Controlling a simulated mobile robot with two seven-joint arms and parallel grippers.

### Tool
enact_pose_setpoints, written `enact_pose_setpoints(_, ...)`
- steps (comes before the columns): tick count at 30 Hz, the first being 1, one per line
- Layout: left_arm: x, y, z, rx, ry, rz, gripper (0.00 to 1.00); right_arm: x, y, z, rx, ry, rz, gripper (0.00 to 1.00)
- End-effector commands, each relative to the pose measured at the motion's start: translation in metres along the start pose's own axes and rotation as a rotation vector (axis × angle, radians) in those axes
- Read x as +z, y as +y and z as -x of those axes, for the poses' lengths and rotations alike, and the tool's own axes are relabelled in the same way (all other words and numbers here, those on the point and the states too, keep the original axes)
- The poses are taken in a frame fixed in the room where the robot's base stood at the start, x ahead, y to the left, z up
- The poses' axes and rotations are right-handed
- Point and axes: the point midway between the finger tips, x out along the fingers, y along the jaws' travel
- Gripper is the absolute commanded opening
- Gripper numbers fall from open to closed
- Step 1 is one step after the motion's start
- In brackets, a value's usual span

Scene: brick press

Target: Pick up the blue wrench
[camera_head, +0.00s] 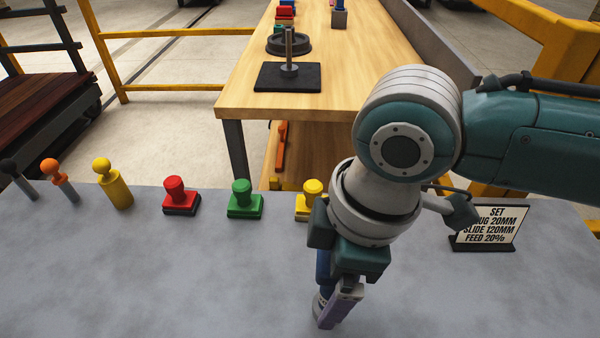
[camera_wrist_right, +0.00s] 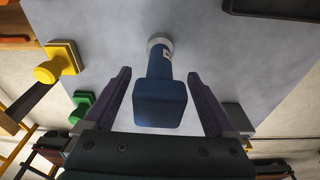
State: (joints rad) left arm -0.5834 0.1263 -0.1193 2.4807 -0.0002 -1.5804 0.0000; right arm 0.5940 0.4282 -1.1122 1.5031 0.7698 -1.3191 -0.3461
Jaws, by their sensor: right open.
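The blue wrench shows in the right wrist view as a blue shaft (camera_wrist_right: 160,97) with a squarish blue end toward the camera and a pale silvery collar at the far end. In the head view its blue part (camera_head: 323,266) shows just below my right wrist, partly hidden by the gripper. My right gripper (camera_head: 335,308) points down over the grey table. Its purple fingers are spread, one on each side of the wrench, with gaps visible on both sides in the wrist view. I cannot tell whether the wrench's far end touches the table. My left gripper is not in view.
On the grey table (camera_head: 200,270) stand red (camera_head: 175,193), green (camera_head: 243,198) and yellow (camera_head: 308,200) stamp-like knobs and several pegs at left. A sign (camera_head: 488,225) stands at right. A wooden workbench (camera_head: 370,60) lies behind. The table's front left is clear.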

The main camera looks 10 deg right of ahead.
Motion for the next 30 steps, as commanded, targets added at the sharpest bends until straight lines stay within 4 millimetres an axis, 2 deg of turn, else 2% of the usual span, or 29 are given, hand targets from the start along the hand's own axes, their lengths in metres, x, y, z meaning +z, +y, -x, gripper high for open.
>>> enact_pose_setpoints(8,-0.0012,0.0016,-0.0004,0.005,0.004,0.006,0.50,-0.0003,-0.0001,-0.0030,0.001,0.001,0.002,0.88)
enact_pose_setpoints(30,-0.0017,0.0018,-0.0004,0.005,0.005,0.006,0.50,-0.0001,0.0001,-0.0027,0.001,0.001,0.001,0.04)
